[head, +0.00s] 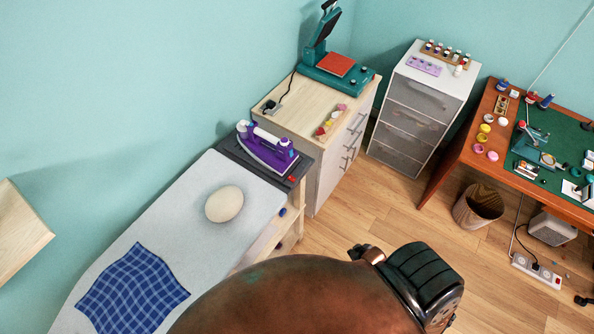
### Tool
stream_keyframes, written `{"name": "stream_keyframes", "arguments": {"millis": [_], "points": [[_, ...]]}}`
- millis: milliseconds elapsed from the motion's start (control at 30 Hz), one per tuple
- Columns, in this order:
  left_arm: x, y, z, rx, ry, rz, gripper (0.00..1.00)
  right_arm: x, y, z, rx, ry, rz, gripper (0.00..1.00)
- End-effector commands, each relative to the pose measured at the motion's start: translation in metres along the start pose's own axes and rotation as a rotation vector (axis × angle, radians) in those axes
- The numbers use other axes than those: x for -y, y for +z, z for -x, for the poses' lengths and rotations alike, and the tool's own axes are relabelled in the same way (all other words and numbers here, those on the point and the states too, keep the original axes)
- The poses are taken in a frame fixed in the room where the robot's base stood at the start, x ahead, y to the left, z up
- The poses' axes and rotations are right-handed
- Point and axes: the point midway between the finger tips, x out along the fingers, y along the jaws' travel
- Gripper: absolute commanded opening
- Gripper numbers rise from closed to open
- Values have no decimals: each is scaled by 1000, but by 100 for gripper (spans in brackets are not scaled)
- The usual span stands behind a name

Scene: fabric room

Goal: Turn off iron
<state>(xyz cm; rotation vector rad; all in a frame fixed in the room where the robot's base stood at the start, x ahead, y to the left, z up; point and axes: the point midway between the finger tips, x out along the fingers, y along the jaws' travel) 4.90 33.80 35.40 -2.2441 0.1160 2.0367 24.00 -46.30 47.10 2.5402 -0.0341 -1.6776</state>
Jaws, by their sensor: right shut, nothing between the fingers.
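The purple and white iron (267,148) rests on a dark iron rest (230,150) at the far end of the ironing board (208,176). A small red button (292,179) shows at the right corner of the rest. My right gripper (436,300) is at the bottom centre right, black and seen from above. It is shut and empty, well apart from the iron, to its lower right. My brown arm hides the lower middle of the view. My left gripper is not in view.
An egg-shaped beige thing (224,204) and a blue checked cloth (133,290) lie on the board. A wooden cabinet (290,118) with a heat press (334,66) stands behind the iron. A drawer unit (413,110), waste bin (478,206) and worktable (483,127) stand right.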

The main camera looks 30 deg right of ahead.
Motion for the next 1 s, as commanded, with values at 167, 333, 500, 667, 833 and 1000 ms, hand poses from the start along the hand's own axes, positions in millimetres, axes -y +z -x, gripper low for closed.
{"name": "stream_keyframes", "arguments": {"millis": [167, 333, 500, 667, 833, 1000], "points": [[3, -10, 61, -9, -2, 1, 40, -38, -179, 131, -222, -38, 24, 0], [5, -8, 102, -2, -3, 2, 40, -20, -304, 262, -382, -134, 94, 0], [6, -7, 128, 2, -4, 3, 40, 18, -369, 366, -473, -233, 175, 0], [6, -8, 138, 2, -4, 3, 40, 42, -390, 414, -508, -285, 222, 0], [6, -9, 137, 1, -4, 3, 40, 48, -393, 422, -516, -297, 230, 0], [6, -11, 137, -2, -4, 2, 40, 47, -393, 421, -516, -296, 230, 0]]}}
